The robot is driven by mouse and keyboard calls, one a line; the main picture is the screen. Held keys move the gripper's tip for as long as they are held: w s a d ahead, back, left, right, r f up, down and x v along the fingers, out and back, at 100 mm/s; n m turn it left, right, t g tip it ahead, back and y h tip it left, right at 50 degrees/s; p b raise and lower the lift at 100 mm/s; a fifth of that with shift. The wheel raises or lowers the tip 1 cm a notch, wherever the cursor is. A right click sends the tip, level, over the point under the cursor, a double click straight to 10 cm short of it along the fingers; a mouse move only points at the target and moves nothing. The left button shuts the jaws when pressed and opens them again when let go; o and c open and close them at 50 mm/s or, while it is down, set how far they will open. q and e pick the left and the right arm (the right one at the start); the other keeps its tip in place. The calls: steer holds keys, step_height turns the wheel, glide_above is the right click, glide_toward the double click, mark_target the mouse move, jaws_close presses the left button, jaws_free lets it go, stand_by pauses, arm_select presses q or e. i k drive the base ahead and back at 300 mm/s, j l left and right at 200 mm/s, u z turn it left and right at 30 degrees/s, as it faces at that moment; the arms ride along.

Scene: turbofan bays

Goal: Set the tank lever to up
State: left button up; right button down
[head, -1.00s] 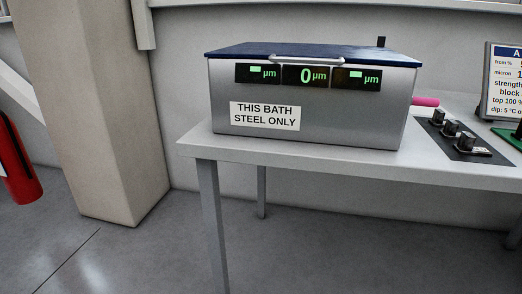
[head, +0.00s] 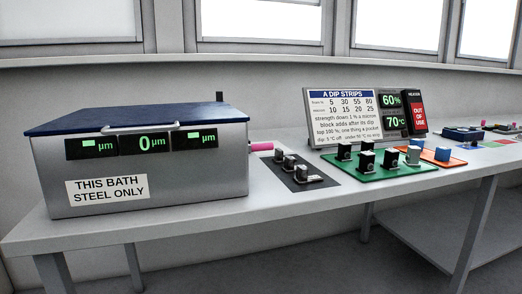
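The tank (head: 150,195) is a grey metal box with a closed dark blue lid (head: 135,119) and a light handle (head: 140,128) on the lid's front edge. It stands on the left part of the bench. Its front has green displays, the middle one reading 0 µm, and a label reading "THIS BATH STEEL ONLY". A pink bar (head: 262,147), which looks like the lever's grip, sticks out roughly level from behind the tank's right side; its mount is hidden. A thin black post (head: 219,96) rises behind the lid. Neither gripper is in view.
Right of the tank, the bench (head: 330,205) holds a dark panel (head: 300,178) with several knobs. Beyond it are a green board (head: 375,170) with black blocks, an orange board (head: 435,157) with a blue block, and a sign (head: 350,117). The front strip of the bench is clear.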

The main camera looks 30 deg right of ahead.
mark_target(266, 146)
steer(key=z, duration=1.2)
